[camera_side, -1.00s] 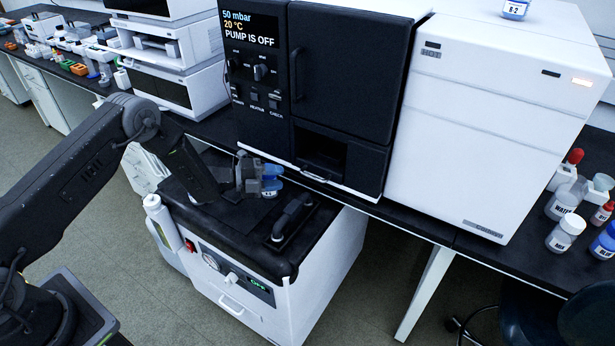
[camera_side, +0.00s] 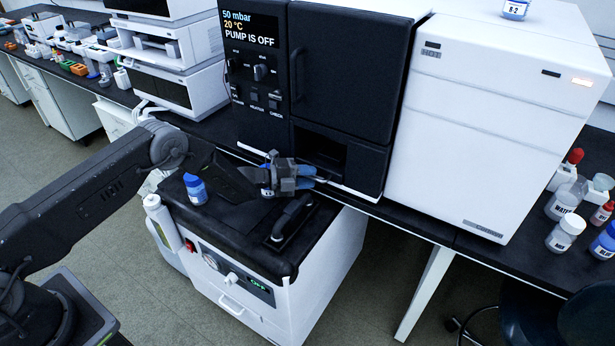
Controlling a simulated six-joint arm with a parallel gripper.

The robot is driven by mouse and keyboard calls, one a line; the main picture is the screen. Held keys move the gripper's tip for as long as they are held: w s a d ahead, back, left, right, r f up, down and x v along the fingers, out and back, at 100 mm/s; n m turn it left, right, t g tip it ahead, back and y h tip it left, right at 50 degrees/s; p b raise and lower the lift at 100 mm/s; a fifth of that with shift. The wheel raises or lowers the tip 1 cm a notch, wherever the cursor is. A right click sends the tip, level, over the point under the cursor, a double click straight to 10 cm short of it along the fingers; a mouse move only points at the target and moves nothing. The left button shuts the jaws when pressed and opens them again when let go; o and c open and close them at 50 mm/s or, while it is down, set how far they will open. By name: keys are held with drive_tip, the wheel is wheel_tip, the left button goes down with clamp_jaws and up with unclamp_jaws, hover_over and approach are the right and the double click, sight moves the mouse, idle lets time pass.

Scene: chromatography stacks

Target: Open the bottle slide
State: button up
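The black instrument (camera_side: 345,75) has a recessed opening (camera_side: 323,150) low on its front, with a pale ledge below it. I cannot tell for certain which part is the bottle slide, and no slide is seen drawn out. My gripper (camera_side: 312,177), with blue fingertips, is just in front of and below this opening, pointing right. Its two fingertips look apart with nothing visible between them. Whether they touch the front is not clear.
The white cart (camera_side: 235,290) has a black top with a raised black handle (camera_side: 292,217) just below my gripper. A large white instrument (camera_side: 490,120) stands to the right. Several bottles stand on the right bench, and a labelled bottle (camera_side: 515,9) sits on the white instrument.

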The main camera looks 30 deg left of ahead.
clamp_jaws()
drive_tip(key=s, duration=1.4)
drive_tip(key=shift+s, duration=0.3)
drive_tip(key=shift+a, duration=0.1)
drive_tip(key=shift+o, duration=0.9)
unclamp_jaws()
